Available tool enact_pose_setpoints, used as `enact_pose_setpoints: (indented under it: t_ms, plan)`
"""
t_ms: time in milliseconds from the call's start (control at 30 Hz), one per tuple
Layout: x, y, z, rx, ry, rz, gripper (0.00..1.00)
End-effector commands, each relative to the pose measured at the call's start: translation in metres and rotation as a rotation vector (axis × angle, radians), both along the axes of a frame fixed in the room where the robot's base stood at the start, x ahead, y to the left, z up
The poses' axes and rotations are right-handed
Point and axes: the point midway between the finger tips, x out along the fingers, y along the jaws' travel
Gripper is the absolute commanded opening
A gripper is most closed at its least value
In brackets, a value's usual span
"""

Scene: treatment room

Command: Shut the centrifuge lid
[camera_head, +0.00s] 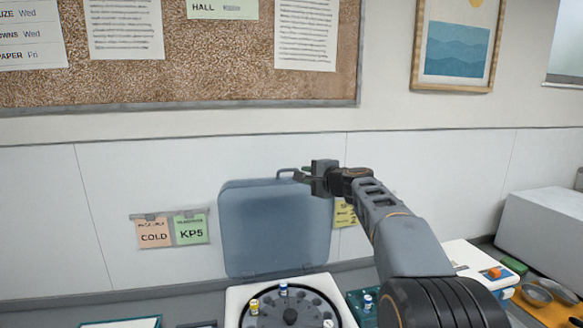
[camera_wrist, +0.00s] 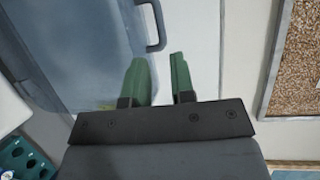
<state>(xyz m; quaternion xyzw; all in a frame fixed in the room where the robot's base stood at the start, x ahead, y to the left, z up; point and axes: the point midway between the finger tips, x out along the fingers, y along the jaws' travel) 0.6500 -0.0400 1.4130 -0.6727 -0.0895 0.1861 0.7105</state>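The centrifuge (camera_head: 235,297) is a white unit with a dark round rotor (camera_head: 290,312) holding a few capped tubes. Its blue-grey lid (camera_head: 275,230) stands open, upright behind the rotor near the wall; in the wrist view the lid (camera_wrist: 75,50) fills the upper left. The lid's handle (camera_head: 287,171) is on its top edge and also shows in the wrist view (camera_wrist: 160,28). My gripper (camera_head: 308,175) is at the lid's top right corner, beside the handle. Its green fingers (camera_wrist: 158,62) are apart with nothing between them; the handle appears just past the tips. Contact cannot be told.
A teal tube rack (camera_head: 358,300) stands right of the centrifuge; it also shows in the wrist view (camera_wrist: 22,160). Further right are a white device (camera_head: 470,262), a yellow tray (camera_head: 545,312) with metal bowls and a grey box (camera_head: 545,228). Note cards (camera_head: 190,229) hang on the wall left of the lid.

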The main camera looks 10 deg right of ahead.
Motion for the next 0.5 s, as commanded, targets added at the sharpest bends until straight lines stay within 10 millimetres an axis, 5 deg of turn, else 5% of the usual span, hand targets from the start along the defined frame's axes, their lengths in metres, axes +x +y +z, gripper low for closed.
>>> enact_pose_setpoints:
  t_ms: [200,500]
  plan:
    - [0.038,0.017,-0.002,-0.002,0.002,0.003,0.23]
    - [0.069,0.029,-0.008,-0.002,0.001,0.001,0.23]
